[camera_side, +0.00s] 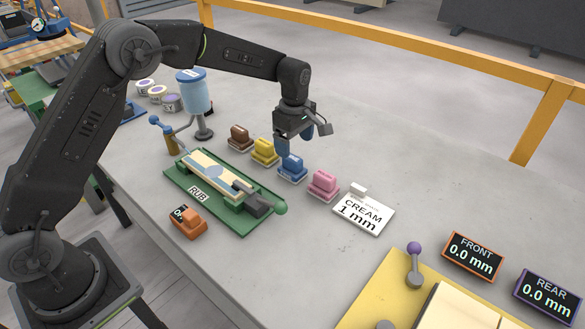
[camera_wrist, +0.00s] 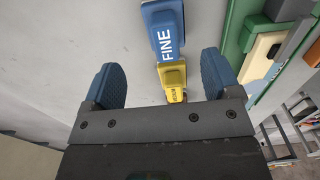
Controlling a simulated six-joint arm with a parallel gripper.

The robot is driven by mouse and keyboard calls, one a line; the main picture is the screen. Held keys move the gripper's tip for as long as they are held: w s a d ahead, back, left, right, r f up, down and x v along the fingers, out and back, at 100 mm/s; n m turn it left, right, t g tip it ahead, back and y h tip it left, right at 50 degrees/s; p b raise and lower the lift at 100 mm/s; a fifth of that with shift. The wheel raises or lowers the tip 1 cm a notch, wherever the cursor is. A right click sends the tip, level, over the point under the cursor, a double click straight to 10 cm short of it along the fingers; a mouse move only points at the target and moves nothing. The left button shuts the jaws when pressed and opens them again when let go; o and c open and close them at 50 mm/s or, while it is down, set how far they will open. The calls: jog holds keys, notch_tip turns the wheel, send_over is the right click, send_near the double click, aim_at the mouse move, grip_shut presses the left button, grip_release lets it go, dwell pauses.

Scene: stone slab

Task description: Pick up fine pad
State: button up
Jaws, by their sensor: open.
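The fine pad is blue with a blue handle block and sits on a small pale base in the side view (camera_side: 291,168). In the wrist view the pad (camera_wrist: 163,25), lettered FINE, shows at the top centre, beyond the fingertips. My gripper (camera_side: 295,143) is just above the pad in the side view, blue fingers pointing down. In the wrist view my gripper (camera_wrist: 161,65) is open and empty, one finger on each side of the picture. The pad is not between the fingers at this height.
A yellow pad (camera_side: 264,151) and a pink pad (camera_side: 323,184) flank the blue one; a brown pad (camera_side: 240,137) stands farther left. A green rubbing bed (camera_side: 190,184) lies in front. A white CREAM card (camera_side: 374,207) is to the right. The slab behind is clear.

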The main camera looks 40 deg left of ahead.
aim_at(292, 167)
notch_tip(292, 167, down, 3)
jog(key=shift+f, duration=0.1)
jog(key=shift+s+f, duration=0.2)
jog(key=shift+f, duration=1.1)
jog(key=shift+s+f, duration=0.15)
jog(key=shift+f, duration=1.15)
jog(key=shift+c, duration=0.2)
jog(key=c, duration=1)
jog(key=shift+r, duration=0.1)
